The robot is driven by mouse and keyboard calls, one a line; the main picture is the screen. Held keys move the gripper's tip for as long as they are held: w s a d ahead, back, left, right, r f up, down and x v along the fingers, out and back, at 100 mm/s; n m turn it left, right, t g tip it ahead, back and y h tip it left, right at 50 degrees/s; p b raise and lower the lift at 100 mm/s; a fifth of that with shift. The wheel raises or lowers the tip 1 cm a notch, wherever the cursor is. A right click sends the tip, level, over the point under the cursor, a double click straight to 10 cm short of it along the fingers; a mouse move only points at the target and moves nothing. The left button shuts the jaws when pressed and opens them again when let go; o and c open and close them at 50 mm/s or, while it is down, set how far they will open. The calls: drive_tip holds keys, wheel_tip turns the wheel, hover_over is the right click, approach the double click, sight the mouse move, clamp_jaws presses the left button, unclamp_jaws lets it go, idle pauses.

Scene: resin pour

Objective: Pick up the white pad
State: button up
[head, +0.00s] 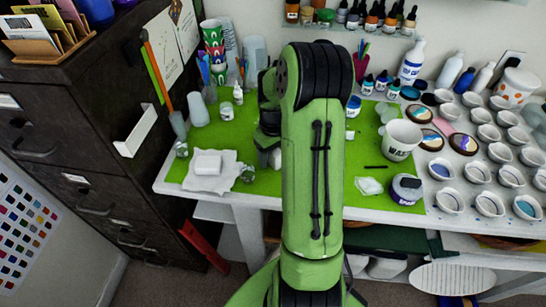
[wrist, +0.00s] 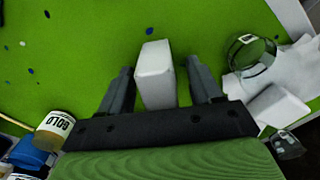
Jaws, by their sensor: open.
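A white block, which I take for the white pad (wrist: 155,82), shows on the green mat in the wrist view. It sits between the two fingers of my gripper (wrist: 160,66), which is open, with a gap on each side of the block.
Glass jars (head: 247,173) (wrist: 252,54) stand beside the cloth (head: 222,181). A labelled jar (wrist: 57,124) is at lower left in the wrist view. A white mug (head: 400,140) and several small cups (head: 476,172) fill the right side. The green mat (wrist: 75,65) is bare around the pad.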

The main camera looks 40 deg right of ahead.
drive_tip(key=shift+f, duration=0.25)
drive_tip(key=shift+r, duration=0.1)
drive_tip(key=shift+c, duration=0.3)
drive_tip(key=c, duration=1)
wheel_tip(320, 180, up, 10)
drive_tip(key=shift+p, duration=1.1)
drive_tip(key=shift+c, duration=0.2)
